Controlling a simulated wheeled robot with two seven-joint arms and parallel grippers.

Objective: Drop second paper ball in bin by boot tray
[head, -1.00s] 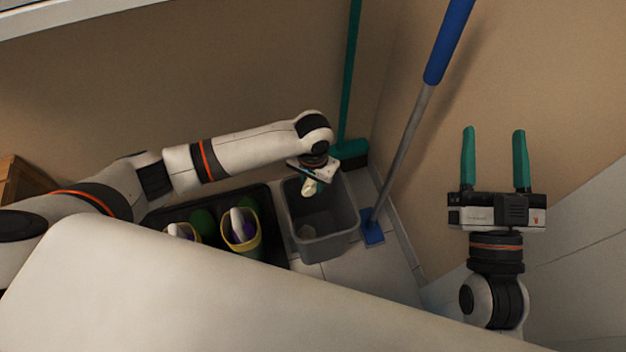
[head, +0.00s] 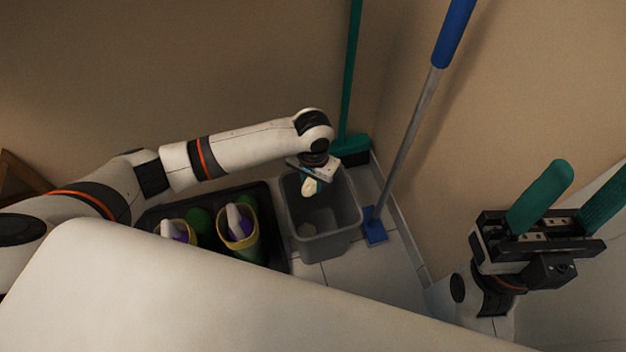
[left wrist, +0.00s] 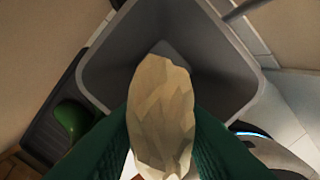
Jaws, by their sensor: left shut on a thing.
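A crumpled cream paper ball (left wrist: 162,115) is held between the green fingers of my left gripper (head: 308,182), which is shut on it. The paper ball (head: 309,187) also shows small in the head view, at the mouth of the grey bin (head: 345,235). In the left wrist view the open bin (left wrist: 232,75) lies behind and below the ball. The black boot tray (head: 272,225) stands left of the bin and holds boots (head: 238,228). My right gripper (head: 578,185) is open and empty at the right.
A blue-handled mop (head: 408,130) leans just right of the bin, its blue foot (head: 374,232) on the floor. A green broom (head: 350,150) stands behind the bin. Walls enclose the corner. Some pale tiled floor (head: 365,270) is clear in front.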

